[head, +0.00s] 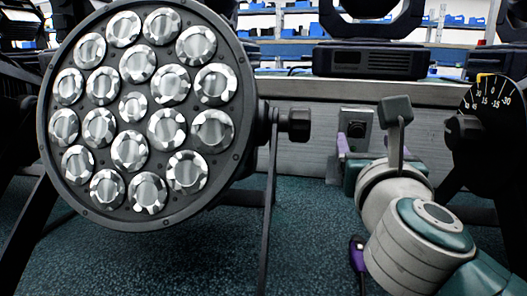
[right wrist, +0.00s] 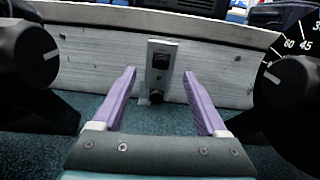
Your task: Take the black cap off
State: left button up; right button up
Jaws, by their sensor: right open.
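A metal plate (right wrist: 150,82) stands upright against the low grey wall. It carries a dark recessed fitting near its top and a small black cap (right wrist: 156,96) lower down. In the head view the plate (head: 371,117) shows a black square face, and I cannot make out the cap separately. My right gripper (right wrist: 160,74) is open and empty. Its two purple fingers point toward the plate, one on each side in the wrist view, apart from the cap. In the head view the right gripper (head: 362,152) is partly hidden by its own wrist. My left gripper is not in view.
A large round par can (head: 140,110) with many lenses stands at left, its black knob (head: 298,124) close left of the gripper. A black bracket with an angle scale (head: 492,105) stands at right. Blue-green carpet (head: 310,235) lies open below.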

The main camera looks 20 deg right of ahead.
aim_at(358, 132)
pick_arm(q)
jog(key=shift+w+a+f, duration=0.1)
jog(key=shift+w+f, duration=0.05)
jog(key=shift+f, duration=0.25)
pick_arm(e)
jog(key=shift+w+d+f+m+g, duration=0.15)
jog(key=shift+f+m+g, duration=0.25)
jog(key=shift+f, duration=0.35)
jog(key=b+x, duration=0.3)
jog(key=x, duration=0.4)
jog(key=shift+w+d, duration=0.2)
jog(key=shift+w, duration=0.05)
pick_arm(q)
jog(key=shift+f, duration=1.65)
pick_arm(e)
jog(key=shift+w+d+r, duration=0.1)
jog(key=shift+w+d, duration=0.25)
jog(key=shift+w, duration=0.2)
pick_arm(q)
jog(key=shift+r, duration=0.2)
pick_arm(e)
jog(key=shift+c, duration=0.3)
